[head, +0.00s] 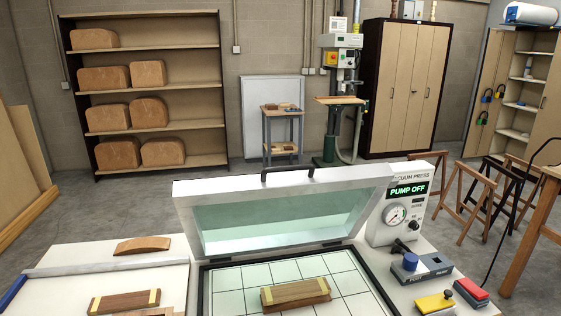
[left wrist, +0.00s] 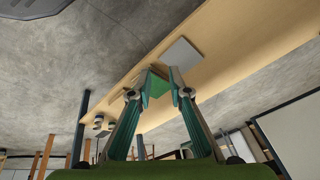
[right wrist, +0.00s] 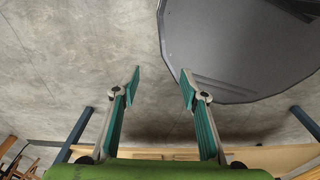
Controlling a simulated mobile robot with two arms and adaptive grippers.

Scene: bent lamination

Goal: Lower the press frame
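The press frame (head: 283,216) stands raised and tilted at the back of the vacuum press, with a clear greenish sheet inside a pale rim. A black handle (head: 288,172) sits on its top edge. Below it, the gridded press bed (head: 235,277) carries a wooden stack (head: 295,293) with light strips. Neither gripper shows in the head view. My right gripper (right wrist: 160,78) is open and empty over the floor in the right wrist view.
The control box (head: 398,210) reads "PUMP OFF" at the press's right. Blue (head: 410,262), yellow (head: 436,303) and red (head: 471,291) items lie on the right side. Wooden pieces (head: 124,302) and a curved block (head: 142,245) lie on the left. Sawhorses (head: 480,200) stand at right.

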